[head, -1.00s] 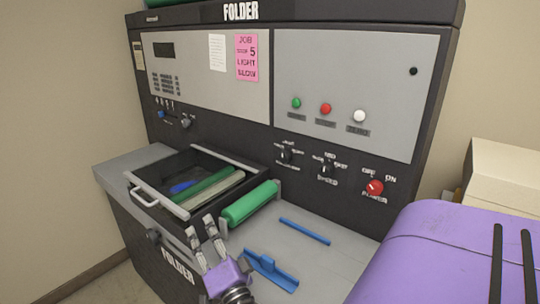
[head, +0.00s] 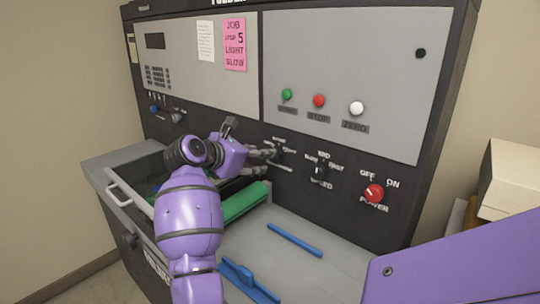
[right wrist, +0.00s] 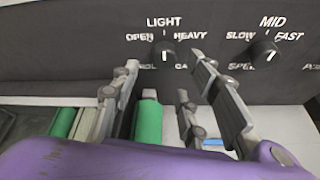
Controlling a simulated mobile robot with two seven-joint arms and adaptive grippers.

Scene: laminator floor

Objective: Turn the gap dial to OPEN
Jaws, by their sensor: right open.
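The gap dial (right wrist: 164,50) is a small black knob on the dark front panel. OPEN is printed at its upper left, LIGHT above it and HEAVY at its upper right. It has a white mark, but I cannot tell surely which label it points to. In the head view the dial (head: 276,153) is partly covered by my right gripper (head: 263,152). In the right wrist view my right gripper (right wrist: 165,63) is open and empty, its fingertips on either side of the dial. I cannot tell whether they touch it. My left gripper is not in view.
The speed dial (right wrist: 264,53) is close to the right. A red power knob (head: 374,194) and green, red and white buttons (head: 319,101) are farther off.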

